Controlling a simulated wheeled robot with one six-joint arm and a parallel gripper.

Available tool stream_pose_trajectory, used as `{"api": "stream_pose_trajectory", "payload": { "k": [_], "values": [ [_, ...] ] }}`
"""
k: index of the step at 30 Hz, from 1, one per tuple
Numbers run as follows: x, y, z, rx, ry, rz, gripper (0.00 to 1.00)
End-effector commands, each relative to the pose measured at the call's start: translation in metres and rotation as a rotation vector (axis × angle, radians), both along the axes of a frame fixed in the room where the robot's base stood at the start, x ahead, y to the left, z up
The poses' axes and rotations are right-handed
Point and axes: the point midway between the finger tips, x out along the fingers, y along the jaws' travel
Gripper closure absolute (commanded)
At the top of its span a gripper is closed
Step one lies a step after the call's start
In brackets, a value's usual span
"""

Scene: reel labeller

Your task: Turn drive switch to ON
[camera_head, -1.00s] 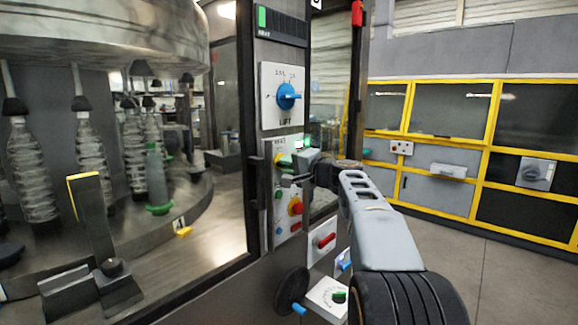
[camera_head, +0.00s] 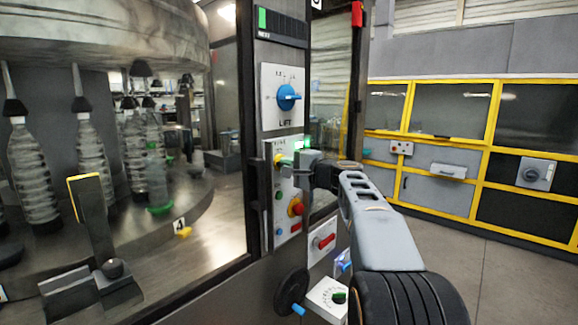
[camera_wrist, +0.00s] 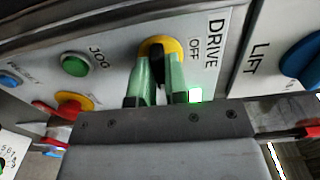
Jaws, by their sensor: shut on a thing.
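The drive switch (camera_wrist: 174,46) has a round yellow base and a black handle. It sits beside the printed words DRIVE and OFF in the wrist view. In the head view, a little yellow of the switch (camera_head: 278,159) shows at the panel's upper left. My gripper (camera_wrist: 162,88) has its green fingers closed on the two sides of the black handle. It also shows against the panel in the head view (camera_head: 284,160), where it hides most of the switch. The ON mark is not readable, and I cannot tell which setting the handle points to.
The blue LIFT switch (camera_head: 288,97) is above on its own white plate. A green JOG button (camera_wrist: 75,64) and a red knob on yellow (camera_head: 295,208) are close by on the panel. A handwheel (camera_head: 291,290) is lower down. Bottles stand behind glass at left.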

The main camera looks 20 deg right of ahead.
Motion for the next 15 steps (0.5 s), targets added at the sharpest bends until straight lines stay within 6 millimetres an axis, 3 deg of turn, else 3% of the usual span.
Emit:
{"api": "stream_pose_trajectory", "payload": {
  "k": [2,3,10,15],
  "values": [
    [0.0000,-0.0001,0.0000,0.003,0.000,0.000,1.00],
    [0.0000,-0.0001,0.0001,0.003,0.000,0.000,0.82],
    [0.0001,0.0000,0.0000,0.002,0.001,0.000,0.61],
    [0.0001,0.0000,0.0000,0.001,0.000,0.000,0.61]
  ]
}}
